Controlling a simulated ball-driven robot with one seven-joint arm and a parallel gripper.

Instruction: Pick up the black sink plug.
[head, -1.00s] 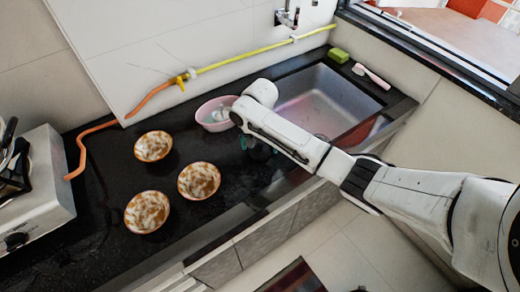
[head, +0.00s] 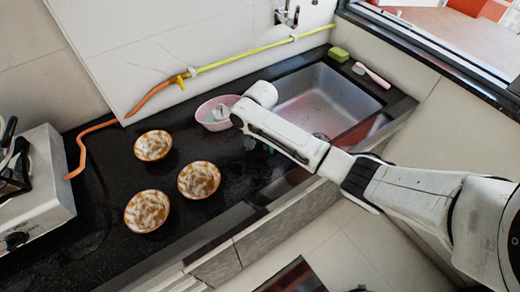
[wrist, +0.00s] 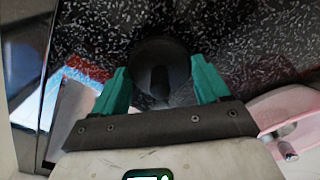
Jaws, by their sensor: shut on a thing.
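The black sink plug (wrist: 161,66) is a dark round piece with a raised middle grip, seen in the wrist view against the speckled black counter. My gripper (wrist: 161,84) has its two teal fingers on either side of the plug, shut on it. Whether the plug touches the counter or is lifted is hard to tell. In the head view my arm hides the plug, and only a little teal of my gripper (head: 259,146) shows beneath the wrist.
A pink basin (head: 207,113) stands close behind my gripper. The steel sink (head: 322,98) is to the right. Three patterned bowls (head: 153,145) stand on the black counter (head: 100,222) to the left. A stove (head: 38,190) is at the far left. A yellow-orange hose (head: 240,58) runs along the wall.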

